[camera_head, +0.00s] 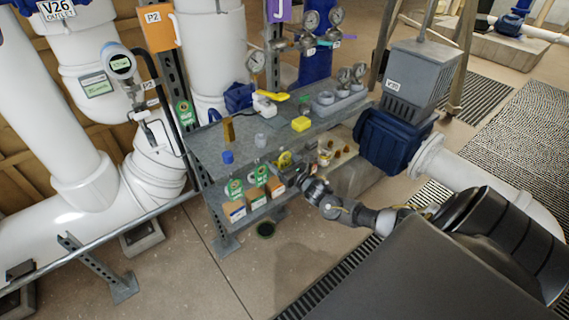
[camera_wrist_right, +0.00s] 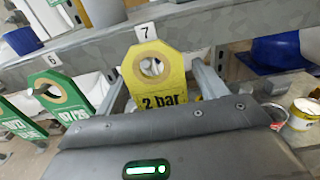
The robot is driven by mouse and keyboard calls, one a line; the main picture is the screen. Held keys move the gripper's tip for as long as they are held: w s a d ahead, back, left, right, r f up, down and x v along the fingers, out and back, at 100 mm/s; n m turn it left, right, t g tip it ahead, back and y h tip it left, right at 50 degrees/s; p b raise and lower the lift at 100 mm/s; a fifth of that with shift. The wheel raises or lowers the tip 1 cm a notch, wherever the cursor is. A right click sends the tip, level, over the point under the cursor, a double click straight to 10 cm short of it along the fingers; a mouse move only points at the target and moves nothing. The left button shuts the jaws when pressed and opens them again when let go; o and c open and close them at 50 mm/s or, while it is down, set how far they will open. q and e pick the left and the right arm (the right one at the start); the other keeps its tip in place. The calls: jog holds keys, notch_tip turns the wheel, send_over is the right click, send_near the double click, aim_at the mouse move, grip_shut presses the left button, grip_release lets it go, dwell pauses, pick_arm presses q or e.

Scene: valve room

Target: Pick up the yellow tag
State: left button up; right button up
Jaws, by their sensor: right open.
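The yellow tag (camera_wrist_right: 162,88) hangs on the shelf's front rail below the label 7. It has a round hole and reads "2 bar". In the head view the yellow tag (camera_head: 284,160) is small, at the shelf front. My right gripper (camera_wrist_right: 160,78) is open, with one finger on each side of the tag. Gaps show between tag and fingers, and the tag's lower end is hidden behind the gripper body. In the head view my right gripper (camera_head: 298,174) is just right of the tag. My left gripper is not in view.
The grey shelf (camera_head: 210,145) holds a yellow block (camera_head: 300,124) and a blue cap (camera_head: 227,157). Small boxes (camera_head: 234,210) stand on the lower level. A blue actuator (camera_head: 385,140) stands right.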

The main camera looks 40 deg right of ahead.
jog(key=c, duration=0.9)
jog(key=shift+r, duration=0.1)
jog(key=shift+r+b, duration=0.15)
jog(key=shift+b, duration=0.2)
jog(key=s, duration=1.8)
jog(key=shift+a+b, duration=0.15)
jog(key=shift+b, duration=0.15)
